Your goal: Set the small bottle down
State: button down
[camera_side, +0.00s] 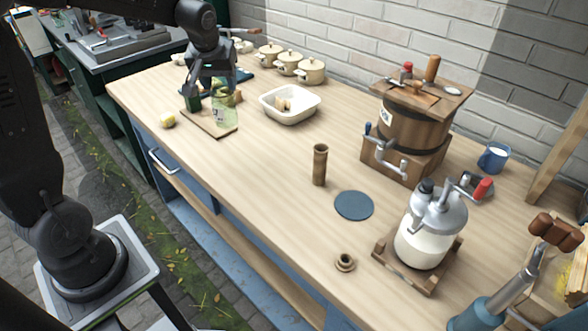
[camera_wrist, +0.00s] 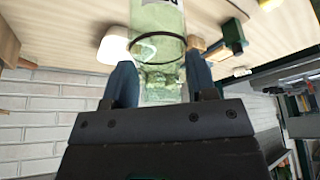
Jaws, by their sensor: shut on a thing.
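The small bottle (camera_side: 219,115) is pale green and see-through with a white label. It is upright or nearly so in the side view, over the right part of a thin wooden board (camera_side: 194,122). I cannot tell whether its base touches the board. My gripper (camera_side: 212,82) is shut on the upper part of the bottle from above. In the wrist view, the bottle (camera_wrist: 158,22) lies between my two blue-grey fingers (camera_wrist: 160,82), with a dark ring around it. Its far end is out of that frame.
A dark green object (camera_side: 193,101) stands close to the left of the bottle. A yellow lump (camera_side: 167,121) lies left of the board. A white basin (camera_side: 272,107) and several cream pots (camera_side: 288,64) are behind and right. A wooden cylinder (camera_side: 320,166) and blue-grey disc (camera_side: 354,205) occupy mid-bench.

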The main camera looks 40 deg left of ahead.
jog(key=d+m, duration=0.1)
jog(key=d, duration=1.5)
jog(key=w+d+f, duration=0.2)
jog(key=d+f, duration=0.8)
jog(key=d, duration=0.1)
jog(key=shift+w+d, duration=0.2)
jog(key=shift+d, duration=0.15)
jog(key=shift+f, duration=0.1)
jog(key=shift+f, duration=0.15)
jog(key=shift+c, duration=2.2)
grip_release()
